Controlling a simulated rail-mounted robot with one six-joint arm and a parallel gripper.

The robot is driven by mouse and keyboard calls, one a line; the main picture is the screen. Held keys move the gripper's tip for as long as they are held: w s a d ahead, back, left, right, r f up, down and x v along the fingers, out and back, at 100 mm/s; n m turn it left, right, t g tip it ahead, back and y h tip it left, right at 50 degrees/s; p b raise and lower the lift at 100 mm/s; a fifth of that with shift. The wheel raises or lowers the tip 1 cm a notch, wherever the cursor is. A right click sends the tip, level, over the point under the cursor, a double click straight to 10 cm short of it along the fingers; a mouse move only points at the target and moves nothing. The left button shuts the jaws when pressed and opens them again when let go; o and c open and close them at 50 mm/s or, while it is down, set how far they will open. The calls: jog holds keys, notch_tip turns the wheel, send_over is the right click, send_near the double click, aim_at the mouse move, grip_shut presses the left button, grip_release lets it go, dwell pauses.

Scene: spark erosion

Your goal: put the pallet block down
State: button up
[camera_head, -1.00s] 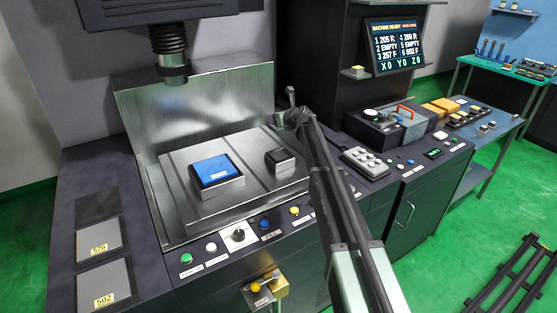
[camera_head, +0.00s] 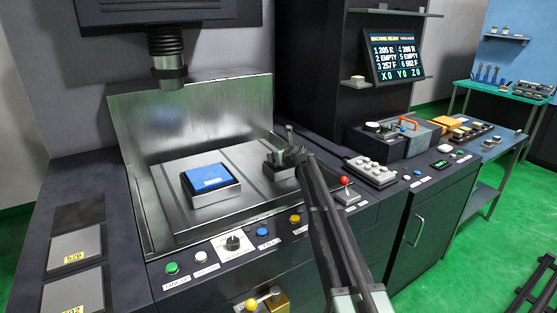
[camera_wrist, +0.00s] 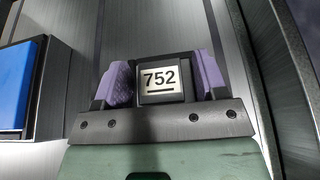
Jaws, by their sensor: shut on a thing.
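My gripper (camera_wrist: 166,84) is shut on a dark block with a plate reading 752 (camera_wrist: 161,84). Its purple fingers press on the block's left and right sides in the wrist view. In the head view my gripper (camera_head: 285,160) is low over the right half of the machine's metal table (camera_head: 180,212), where the dark block (camera_head: 276,170) shows beneath it. My arm and gripper hide part of the block. I cannot tell whether its underside touches the table.
A blue-topped block (camera_head: 210,180) sits on the table to the left; it also shows in the wrist view (camera_wrist: 18,85). An electrode head (camera_head: 167,72) hangs above. A red-knobbed lever (camera_head: 344,187) and several buttons line the front. Two numbered plates (camera_head: 75,250) lie at left.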

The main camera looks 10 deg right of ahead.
jog(key=shift+f, duration=0.2)
jog(key=o, duration=1.2)
jog(key=shift+r, duration=0.1)
jog(key=shift+o, duration=0.2)
jog(key=shift+r, duration=0.25)
jog(key=p+v, duration=0.4)
jog(key=v, duration=0.8)
jog(key=shift+f+p, duration=0.15)
jog(key=shift+p, duration=0.2)
